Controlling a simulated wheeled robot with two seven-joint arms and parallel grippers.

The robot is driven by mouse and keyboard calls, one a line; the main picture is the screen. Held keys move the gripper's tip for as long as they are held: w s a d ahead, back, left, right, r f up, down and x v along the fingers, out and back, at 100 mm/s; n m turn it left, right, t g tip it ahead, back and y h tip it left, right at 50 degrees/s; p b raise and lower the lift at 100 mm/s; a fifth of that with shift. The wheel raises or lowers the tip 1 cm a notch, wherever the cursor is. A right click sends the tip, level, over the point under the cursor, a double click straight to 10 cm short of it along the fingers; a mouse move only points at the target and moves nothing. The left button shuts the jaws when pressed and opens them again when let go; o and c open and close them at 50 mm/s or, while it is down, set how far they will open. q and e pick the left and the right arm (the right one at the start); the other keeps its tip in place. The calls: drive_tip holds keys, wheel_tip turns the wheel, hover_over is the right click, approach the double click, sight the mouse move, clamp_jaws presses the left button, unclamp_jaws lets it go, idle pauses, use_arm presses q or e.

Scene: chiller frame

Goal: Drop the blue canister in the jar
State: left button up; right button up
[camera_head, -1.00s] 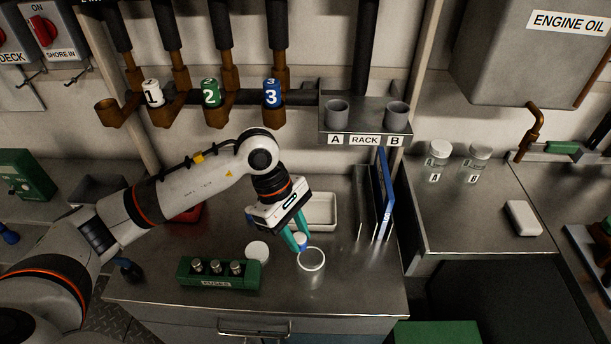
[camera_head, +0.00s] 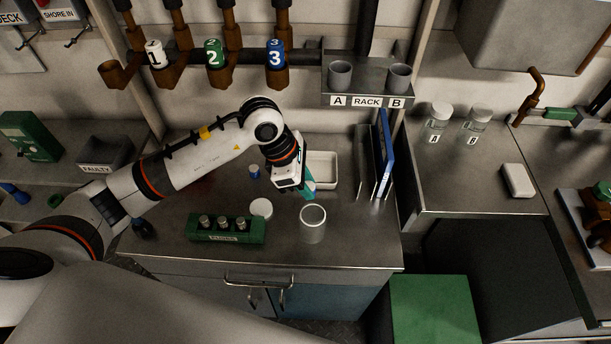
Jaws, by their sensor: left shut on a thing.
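My left gripper (camera_head: 309,189) has teal fingers and is just behind the jar, in front of the white tray. It is shut on a small blue canister with a pale top, seen at the fingertips earlier; the fingers mostly hide it now. The clear open jar (camera_head: 312,226) stands upright on the steel bench, and no canister shows clearly inside it. A pale round lid (camera_head: 261,208) lies left of the jar. Another small blue item (camera_head: 254,172) stands on the bench left of the gripper. My right gripper is not in view.
A green fuse block (camera_head: 227,229) stands left of the jar. A white tray (camera_head: 320,158) lies behind it. Above is a rack (camera_head: 367,88) with two grey cups. The bench front is clear.

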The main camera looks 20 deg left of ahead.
use_arm(q)
drive_tip(key=shift+f, duration=0.5)
drive_tip(key=o, duration=1)
drive_tip(key=shift+r, duration=0.1)
drive_tip(key=shift+a+r, duration=0.2)
drive_tip(key=shift+r, duration=0.1)
drive_tip(key=b+v, duration=0.2)
drive_tip(key=v, duration=0.9)
drive_tip(key=shift+s+r+b, duration=0.1)
drive_tip(key=shift+r+b, duration=0.05)
drive_tip(key=shift+b, duration=0.15)
drive_tip(key=shift+s, duration=0.1)
